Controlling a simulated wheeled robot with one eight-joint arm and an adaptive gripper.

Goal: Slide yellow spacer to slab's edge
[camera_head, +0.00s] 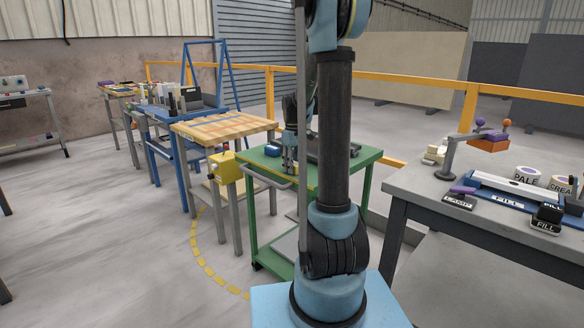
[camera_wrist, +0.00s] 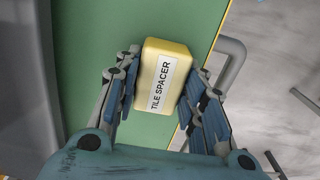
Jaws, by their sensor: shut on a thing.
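The yellow spacer (camera_wrist: 175,62), a block with a white label reading "TILE SPACER", is between the two fingers of my gripper (camera_wrist: 164,72) in the wrist view. The fingers are shut on its two sides. It is over the green table top, close to that top's yellow-striped right edge (camera_wrist: 210,55). In the head view my gripper (camera_head: 290,162) is low over the green table (camera_head: 315,182), and I cannot make out the spacer there. A grey surface (camera_wrist: 22,85) fills the left of the wrist view; I cannot tell whether it is the slab.
A grey rail (camera_wrist: 233,62) sticks out beyond the table's edge, with concrete floor below. In the head view a blue object (camera_head: 272,150) sits left of my gripper. A wooden-topped table (camera_head: 222,127) stands to the left, a grey workbench (camera_head: 430,203) to the right.

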